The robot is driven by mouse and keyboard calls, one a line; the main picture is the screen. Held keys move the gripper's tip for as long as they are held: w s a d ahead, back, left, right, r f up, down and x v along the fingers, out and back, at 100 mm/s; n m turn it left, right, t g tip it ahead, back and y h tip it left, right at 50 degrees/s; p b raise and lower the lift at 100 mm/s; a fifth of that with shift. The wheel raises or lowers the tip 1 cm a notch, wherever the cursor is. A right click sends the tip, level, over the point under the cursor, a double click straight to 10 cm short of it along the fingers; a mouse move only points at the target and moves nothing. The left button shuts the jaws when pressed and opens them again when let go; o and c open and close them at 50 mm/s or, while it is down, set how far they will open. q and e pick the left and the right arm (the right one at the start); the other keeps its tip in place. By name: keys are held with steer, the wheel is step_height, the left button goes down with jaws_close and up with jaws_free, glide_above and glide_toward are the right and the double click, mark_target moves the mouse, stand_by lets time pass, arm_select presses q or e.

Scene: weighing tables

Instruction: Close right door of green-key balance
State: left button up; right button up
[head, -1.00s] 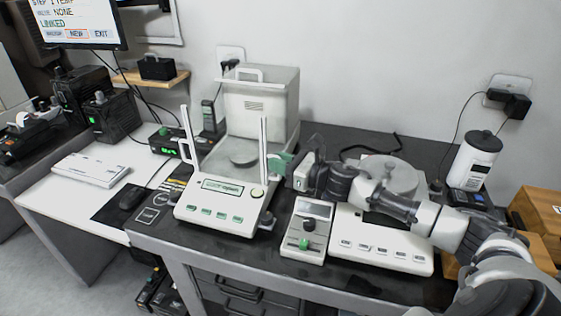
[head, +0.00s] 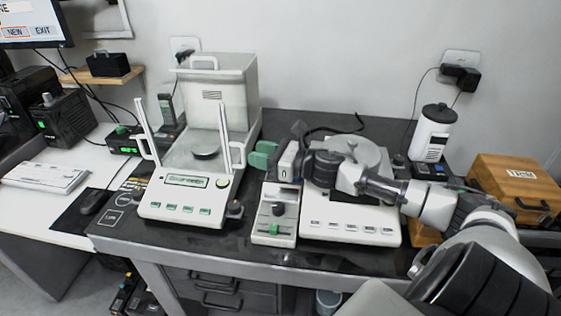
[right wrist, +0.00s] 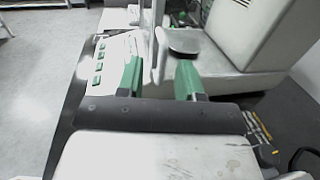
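The green-key balance (head: 190,212) stands on the dark table, with a dark round pan (head: 205,153) and a tall white housing behind. Its right door (head: 224,135) shows as a slim upright white frame with a white loop handle (head: 241,156) on its outer side. I cannot tell exactly how far the door stands open. My right gripper (head: 265,153), with green fingers, is just right of the handle. In the right wrist view the gripper (right wrist: 159,80) is open and empty, the door edge and handle showing beyond the gap between the fingers. My left gripper is out of view.
A white canister (head: 433,133) and a wooden box (head: 510,185) are at the right. A mouse (head: 95,202) lies left of the balance.

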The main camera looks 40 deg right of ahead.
steer(key=shift+v, duration=2.9)
